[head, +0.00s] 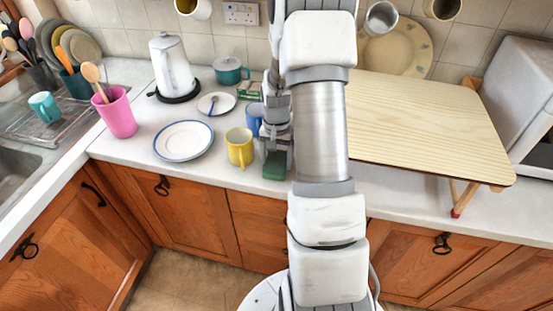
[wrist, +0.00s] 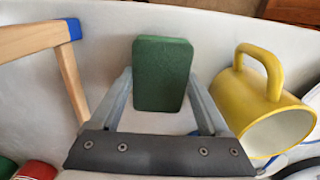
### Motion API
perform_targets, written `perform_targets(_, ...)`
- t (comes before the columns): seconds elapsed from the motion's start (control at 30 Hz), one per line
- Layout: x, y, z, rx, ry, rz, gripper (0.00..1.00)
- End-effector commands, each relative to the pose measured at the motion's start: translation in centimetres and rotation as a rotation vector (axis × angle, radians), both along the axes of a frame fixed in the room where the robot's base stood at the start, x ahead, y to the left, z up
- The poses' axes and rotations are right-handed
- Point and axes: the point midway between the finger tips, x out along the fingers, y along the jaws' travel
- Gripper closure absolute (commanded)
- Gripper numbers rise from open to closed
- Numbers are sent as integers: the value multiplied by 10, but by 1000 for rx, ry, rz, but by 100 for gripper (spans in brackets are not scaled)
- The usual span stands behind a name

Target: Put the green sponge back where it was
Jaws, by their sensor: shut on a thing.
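The green sponge (head: 275,165) is at the front part of the white counter, just right of the yellow mug (head: 239,147). My gripper (head: 277,148) points down and is shut on the sponge. In the wrist view the sponge (wrist: 162,70) stands out between the two grey fingers of my gripper (wrist: 161,92). The yellow mug (wrist: 262,105) lies to its right there, apart from the fingers. I cannot tell whether the sponge touches the counter.
A wooden folding tray table (head: 425,115) stands on the right; its blue-tipped leg (wrist: 70,60) is left of my gripper in the wrist view. A blue mug (head: 254,117), white plate (head: 183,140), kettle (head: 172,65) and teal pot (head: 229,70) stand left. Clear counter (head: 222,178) lies along the front.

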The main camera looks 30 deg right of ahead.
Motion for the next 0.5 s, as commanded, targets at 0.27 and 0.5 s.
perform_targets(0.27, 0, 0, -3, 0, 0, -1, 0)
perform_targets(0.5, 0, 0, -2, 0, 0, -1, 0)
